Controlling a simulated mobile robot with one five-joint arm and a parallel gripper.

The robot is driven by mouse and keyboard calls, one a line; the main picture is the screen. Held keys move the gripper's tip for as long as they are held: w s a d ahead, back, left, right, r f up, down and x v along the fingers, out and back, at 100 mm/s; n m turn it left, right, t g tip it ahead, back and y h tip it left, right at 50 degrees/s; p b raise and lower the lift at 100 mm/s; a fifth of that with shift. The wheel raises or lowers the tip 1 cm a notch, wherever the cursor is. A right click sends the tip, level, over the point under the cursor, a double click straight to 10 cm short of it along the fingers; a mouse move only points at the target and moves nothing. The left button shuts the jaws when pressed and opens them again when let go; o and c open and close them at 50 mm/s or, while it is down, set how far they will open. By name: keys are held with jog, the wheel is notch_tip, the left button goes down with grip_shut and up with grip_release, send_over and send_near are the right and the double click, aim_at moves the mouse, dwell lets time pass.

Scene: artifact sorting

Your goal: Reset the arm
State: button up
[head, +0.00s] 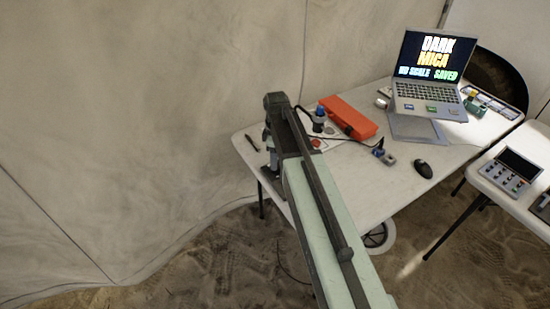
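My arm reaches out from the bottom of the head view over the left end of a white table (400,187). Its end points down at the table's left edge. My gripper (270,172) is small and partly hidden by my arm there. I cannot tell whether its fingers are open or shut, or whether they hold anything.
An orange case (350,116) lies near the table's back edge. A laptop (432,75) reading "DARK MICA" and "SAVED" stands farther right. A black mouse (423,169) lies near the front. A second table (533,214) carries a grey keypad device (510,172). Sandy floor (225,265) lies below.

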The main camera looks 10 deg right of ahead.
notch_tip(320, 180, up, 4)
jog(key=p, duration=0.2)
jog(key=shift+s+r+p, duration=0.1)
jog(key=shift+p, duration=0.25)
jog(key=shift+s+a+f, duration=0.2)
jog(key=s+m, duration=1.3)
jog(key=shift+s+a+m, duration=0.3)
jog(key=shift+s+a, duration=0.05)
jog(key=shift+a, duration=0.1)
